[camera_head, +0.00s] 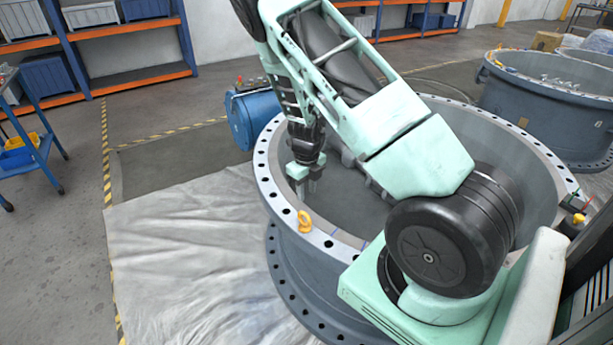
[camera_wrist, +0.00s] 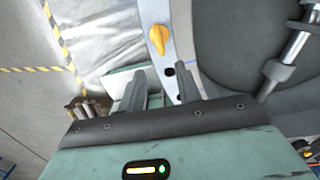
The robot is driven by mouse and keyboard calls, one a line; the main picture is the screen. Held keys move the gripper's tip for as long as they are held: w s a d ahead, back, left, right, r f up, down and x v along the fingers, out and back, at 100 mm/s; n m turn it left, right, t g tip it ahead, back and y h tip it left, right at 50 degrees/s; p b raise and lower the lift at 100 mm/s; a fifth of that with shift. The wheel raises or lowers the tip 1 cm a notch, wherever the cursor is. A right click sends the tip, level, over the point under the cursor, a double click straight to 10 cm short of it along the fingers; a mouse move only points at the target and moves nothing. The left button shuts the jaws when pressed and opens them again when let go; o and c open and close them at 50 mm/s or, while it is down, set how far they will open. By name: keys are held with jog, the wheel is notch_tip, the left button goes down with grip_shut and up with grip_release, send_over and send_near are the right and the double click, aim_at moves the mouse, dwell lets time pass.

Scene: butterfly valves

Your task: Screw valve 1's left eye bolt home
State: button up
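Valve 1 appears to be the large grey flanged ring (camera_head: 262,170) lying flat in front of me, with bolt holes around its rim. An orange eye bolt (camera_head: 304,221) stands on the near left part of that rim. In the wrist view the eye bolt (camera_wrist: 160,43) is beyond the fingertips, apart from them; how deep its thread sits cannot be told. My gripper (camera_head: 305,186) is over the rim's left inner side, behind the eye bolt in the head view. In the wrist view my gripper (camera_wrist: 163,84) has its fingers apart, with nothing between them.
A metal shaft (camera_wrist: 290,60) crosses the valve's inside. Another orange fitting (camera_head: 579,218) is on the rim's right. A second large valve (camera_head: 550,105) stands back right. A blue drum (camera_head: 253,118) is behind the ring. A pale sheet (camera_head: 190,240) covers open floor on the left.

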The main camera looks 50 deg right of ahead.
notch_tip(320, 180, up, 5)
jog(key=shift+f, duration=0.1)
dwell(0.7)
jog(key=s+a+r+n+y, duration=0.15)
jog(key=a+r+n, duration=0.35)
jog(key=a+n, duration=0.55)
jog(key=s+a+r+n+y, duration=0.15)
jog(key=a+r+n, duration=0.45)
jog(key=a, duration=0.8)
jog(key=s+a+r+n, duration=0.3)
jog(key=s+n, duration=0.3)
jog(key=n, duration=0.3)
jog(key=s+a+r+n+h, duration=0.1)
jog(key=s+a+r+n, duration=0.2)
jog(key=s+a+n, duration=0.2)
jog(key=s+a+r+n+h, duration=0.1)
jog(key=s+a+r+n, duration=0.2)
jog(key=s+n, duration=0.6)
jog(key=a+n, duration=0.1)
jog(key=n, duration=0.3)
jog(key=shift+f+n, duration=0.2)
jog(key=shift+n, duration=0.05)
